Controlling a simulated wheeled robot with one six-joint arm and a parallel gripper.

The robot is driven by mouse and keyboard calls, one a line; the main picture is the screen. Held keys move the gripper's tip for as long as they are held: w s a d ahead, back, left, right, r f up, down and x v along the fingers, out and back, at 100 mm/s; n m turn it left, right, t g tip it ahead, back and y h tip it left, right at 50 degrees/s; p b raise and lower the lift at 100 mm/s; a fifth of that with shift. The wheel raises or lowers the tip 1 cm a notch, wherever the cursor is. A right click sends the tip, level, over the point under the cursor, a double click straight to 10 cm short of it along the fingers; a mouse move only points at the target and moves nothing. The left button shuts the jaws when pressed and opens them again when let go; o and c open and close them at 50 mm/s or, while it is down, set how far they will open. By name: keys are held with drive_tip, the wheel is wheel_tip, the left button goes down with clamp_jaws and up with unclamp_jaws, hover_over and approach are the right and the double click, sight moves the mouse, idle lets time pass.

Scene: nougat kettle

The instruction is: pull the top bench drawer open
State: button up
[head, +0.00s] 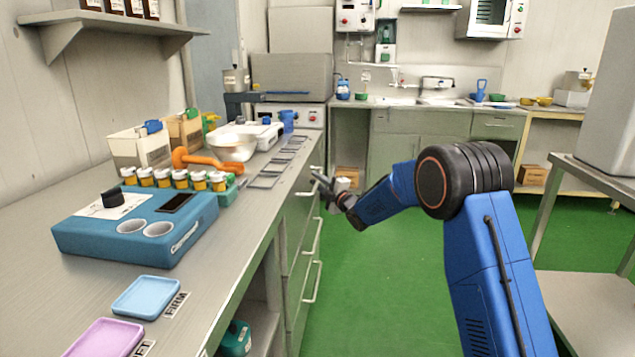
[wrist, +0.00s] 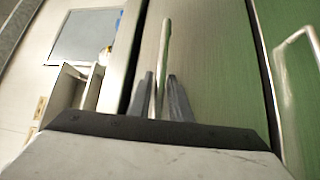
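The top bench drawer is the uppermost front on the aisle side of the long bench, and its front (wrist: 212,60) fills the middle of the wrist view. Its pale bar handle (wrist: 165,45) runs down between my two fingers. My gripper (head: 320,184) is at the bench's side near the far end, at the height of the top handle. In the wrist view my gripper (wrist: 160,78) has one finger on each side of the bar, with a narrow gap visible between bar and fingers. The drawer looks shut. The fingertips' depth around the bar is hard to tell.
Lower drawer handles (head: 318,236) stick out below, and one shows at right in the wrist view (wrist: 285,60). The green floor (head: 385,300) beside the bench is clear. A metal table (head: 590,180) stands at right.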

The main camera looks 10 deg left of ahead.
clamp_jaws()
drive_tip(key=s+d, duration=0.1)
drive_tip(key=d, duration=3.4)
drive_tip(key=shift+s+f, duration=0.1)
unclamp_jaws()
drive_tip(key=v, duration=1.7)
drive_tip(key=shift+s, duration=0.2)
